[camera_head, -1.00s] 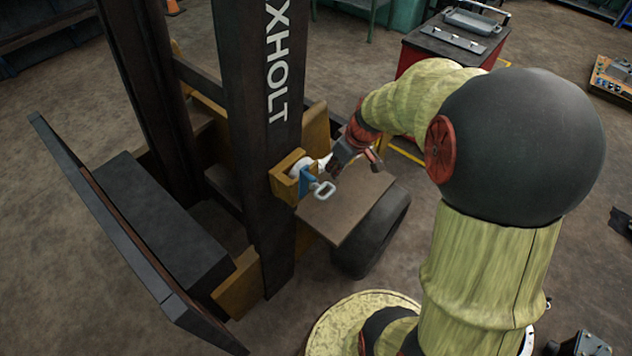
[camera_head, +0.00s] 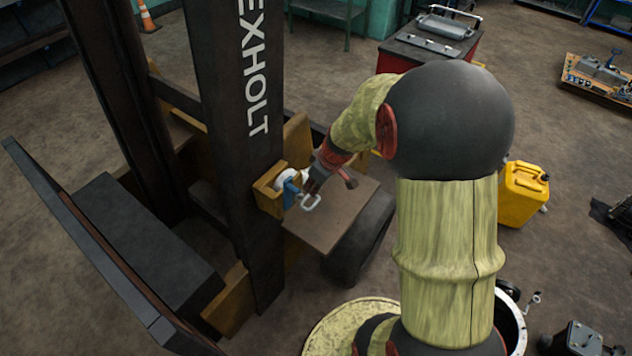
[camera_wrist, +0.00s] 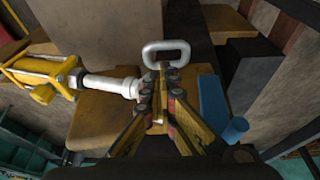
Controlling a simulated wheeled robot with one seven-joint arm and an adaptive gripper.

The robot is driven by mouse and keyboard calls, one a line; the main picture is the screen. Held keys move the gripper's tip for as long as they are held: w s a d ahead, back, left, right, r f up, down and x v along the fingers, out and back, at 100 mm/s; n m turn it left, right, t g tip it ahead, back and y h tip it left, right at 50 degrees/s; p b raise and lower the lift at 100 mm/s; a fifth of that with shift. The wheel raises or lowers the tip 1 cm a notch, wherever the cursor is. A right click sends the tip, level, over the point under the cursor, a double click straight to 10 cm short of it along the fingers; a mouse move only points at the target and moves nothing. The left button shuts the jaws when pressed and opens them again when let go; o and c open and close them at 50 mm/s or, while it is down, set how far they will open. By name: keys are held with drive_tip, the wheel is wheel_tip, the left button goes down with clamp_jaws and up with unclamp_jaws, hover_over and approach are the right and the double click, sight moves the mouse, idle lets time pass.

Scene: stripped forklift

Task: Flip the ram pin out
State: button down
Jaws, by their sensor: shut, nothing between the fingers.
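A pale loop handle, which looks like the end of the ram pin (camera_head: 311,202), hangs at the yellow bracket (camera_head: 265,190) on the forklift mast. In the wrist view the loop (camera_wrist: 166,48) is just beyond my fingertips. My gripper (camera_head: 309,189) is right above the loop in the head view; in the wrist view its fingertips (camera_wrist: 160,72) are shut and empty, close to the loop's lower end. I cannot tell whether they touch. The pin's shaft is hidden.
The dark mast (camera_head: 240,130) stands left of my gripper. A brown plate (camera_head: 330,215) lies below it, above a black wheel (camera_head: 358,245). A red cart (camera_head: 430,45) and yellow can (camera_head: 523,192) stand farther off on open floor.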

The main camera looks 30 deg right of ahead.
sight(308, 195)
drive_tip(key=shift+x, duration=1.8)
drive_tip(key=shift+s, duration=0.1)
drive_tip(key=shift+s+d+f+b, duration=0.15)
drive_tip(key=shift+s+b, duration=0.15)
drive_tip(key=shift+b, duration=0.2)
drive_tip(key=s+d+b, duration=0.2)
drive_tip(key=s+b, duration=0.2)
drive_tip(key=s, duration=0.2)
drive_tip(key=shift+s+d, duration=0.1)
